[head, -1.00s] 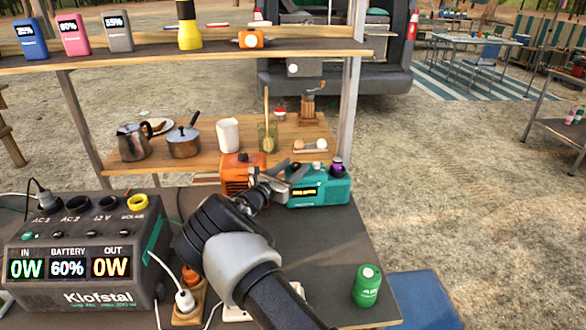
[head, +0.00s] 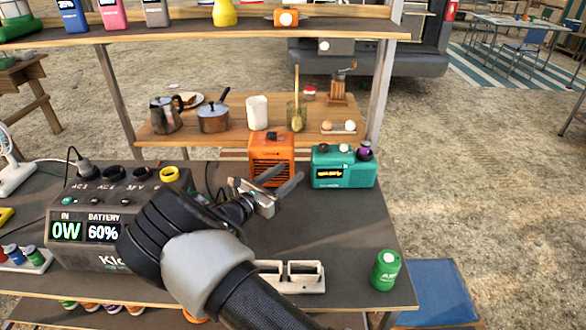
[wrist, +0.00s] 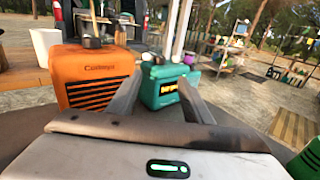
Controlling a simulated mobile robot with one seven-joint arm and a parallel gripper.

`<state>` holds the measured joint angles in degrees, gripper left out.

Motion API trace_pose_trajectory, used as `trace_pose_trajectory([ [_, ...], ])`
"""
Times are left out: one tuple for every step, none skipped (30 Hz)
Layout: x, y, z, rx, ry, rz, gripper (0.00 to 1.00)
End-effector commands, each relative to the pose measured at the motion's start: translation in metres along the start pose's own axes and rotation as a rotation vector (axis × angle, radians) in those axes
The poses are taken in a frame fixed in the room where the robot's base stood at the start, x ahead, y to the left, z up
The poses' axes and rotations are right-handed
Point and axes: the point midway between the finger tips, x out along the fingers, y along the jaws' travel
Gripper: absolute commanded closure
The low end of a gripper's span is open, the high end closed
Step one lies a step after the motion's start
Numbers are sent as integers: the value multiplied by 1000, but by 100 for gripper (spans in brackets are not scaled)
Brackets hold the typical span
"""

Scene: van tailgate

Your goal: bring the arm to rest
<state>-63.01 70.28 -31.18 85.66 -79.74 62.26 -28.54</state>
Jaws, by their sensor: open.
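My gripper (head: 278,180) is open and empty above the dark table (head: 345,232), with its two fingers pointing toward the back of the table. In the head view an orange box-shaped device (head: 271,160) stands just beyond it to the left. A teal device (head: 343,167) with a lit yellow display stands beyond it to the right. In the wrist view the orange device (wrist: 95,78) is left of the fingers, and the teal one (wrist: 163,86) shows between them. My forearm hides part of the power station (head: 85,232).
A green can (head: 385,270) stands at the table's front right corner. A white socket strip (head: 290,277) lies beside my forearm. A higher shelf (head: 180,38) and a lower wooden shelf (head: 230,140) with pots stand behind. The table is bare between the can and the teal device.

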Motion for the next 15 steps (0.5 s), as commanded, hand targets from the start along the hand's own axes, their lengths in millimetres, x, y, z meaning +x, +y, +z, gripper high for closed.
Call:
trace_pose_trajectory([
  [-1,0,0,0,0,0,54],
  [-2,0,0,0,0,0,54],
  [-2,0,0,0,0,0,54],
  [-2,0,0,0,0,0,54],
  [-2,0,0,0,0,0,54],
  [-2,0,0,0,0,0,54],
  [-2,0,0,0,0,0,54],
  [-2,0,0,0,0,0,54],
  [-2,0,0,0,0,0,54],
  [-2,0,0,0,0,0,54],
  [-2,0,0,0,0,0,54],
  [-1,0,0,0,0,0,54],
  [-1,0,1,2,1,-2,54],
  [0,-2,2,7,4,-7,54],
  [3,-6,5,20,13,-21,54],
])
